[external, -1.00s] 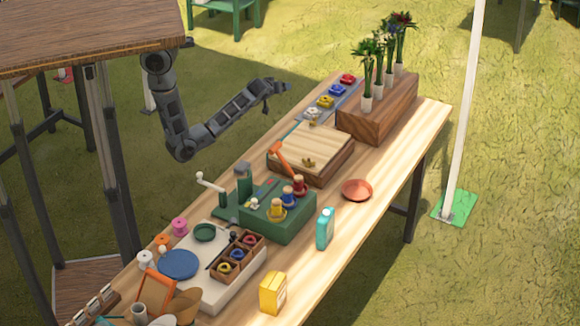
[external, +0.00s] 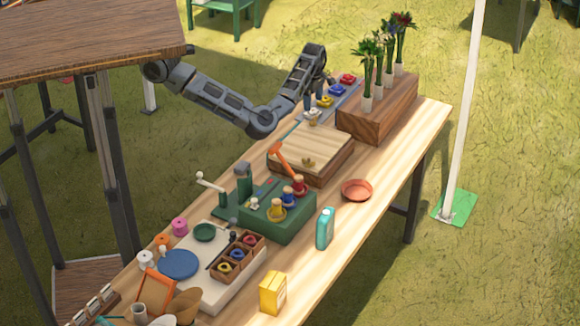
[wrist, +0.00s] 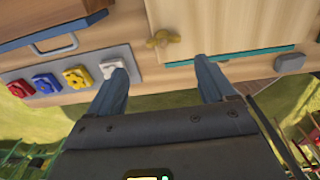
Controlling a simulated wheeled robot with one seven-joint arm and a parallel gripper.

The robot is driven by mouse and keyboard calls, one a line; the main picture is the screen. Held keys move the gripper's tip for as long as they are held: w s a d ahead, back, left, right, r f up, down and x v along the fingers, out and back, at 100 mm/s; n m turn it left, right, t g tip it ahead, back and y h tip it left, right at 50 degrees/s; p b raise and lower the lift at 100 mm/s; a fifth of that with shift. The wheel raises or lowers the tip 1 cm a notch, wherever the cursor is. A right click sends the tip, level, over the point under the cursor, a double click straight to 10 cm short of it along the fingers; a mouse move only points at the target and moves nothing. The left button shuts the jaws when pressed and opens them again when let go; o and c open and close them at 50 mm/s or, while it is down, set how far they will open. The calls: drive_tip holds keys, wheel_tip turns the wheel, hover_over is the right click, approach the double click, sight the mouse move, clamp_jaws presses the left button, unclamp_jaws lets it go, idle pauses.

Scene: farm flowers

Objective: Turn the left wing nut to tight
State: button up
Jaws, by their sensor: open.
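A brass wing nut (wrist: 163,38) lies near the left edge of a pale wooden board (wrist: 225,30) in the wrist view. My gripper (wrist: 160,68) is open, with its two fingers spread and nothing between them. The nut shows beyond the fingertips, roughly between them and apart from them. In the external view my gripper (external: 315,94) points down beside the far end of the wooden press (external: 318,141). A brass wing nut (external: 308,162) shows near the press's near end; the one near the gripper is hard to make out there.
A row of red, blue, yellow and white knobs (wrist: 76,78) is close to my left finger. The flower box (external: 380,118) stands beyond.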

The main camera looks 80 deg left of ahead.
sight(313, 122)
drive_tip(key=shift+d, duration=0.35)
drive_tip(key=shift+f, duration=0.2)
drive_tip(key=shift+f+p, duration=0.3)
drive_tip(key=shift+f, duration=3.25)
drive_tip(key=c, duration=1.1)
drive_tip(key=shift+o, duration=0.2)
drive_tip(key=shift+r, duration=0.1)
